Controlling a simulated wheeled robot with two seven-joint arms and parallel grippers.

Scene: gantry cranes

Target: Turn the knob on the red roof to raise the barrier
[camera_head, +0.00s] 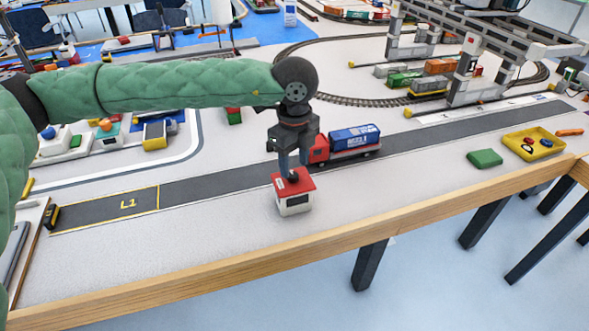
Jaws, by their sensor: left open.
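A small white booth (294,205) with a red roof (306,184) stands near the front of the table, beside the grey road. A small dark knob (293,177) shows on top of the roof. My left gripper (292,166) points down right above the roof, open, with its fingertips close around or just above the knob. I cannot tell whether the fingers touch it. My left arm, in a green sleeve, comes in from the left. I cannot make out the barrier; it may be hidden behind the gripper. My right gripper is not in view.
A truck with a red cab and blue container (354,137) is on the road (200,187) just behind the booth. A green block (484,158) and yellow tray (510,146) lie to the right. Gantry cranes (480,60) stand at the back right. The wooden table edge (330,231) is in front.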

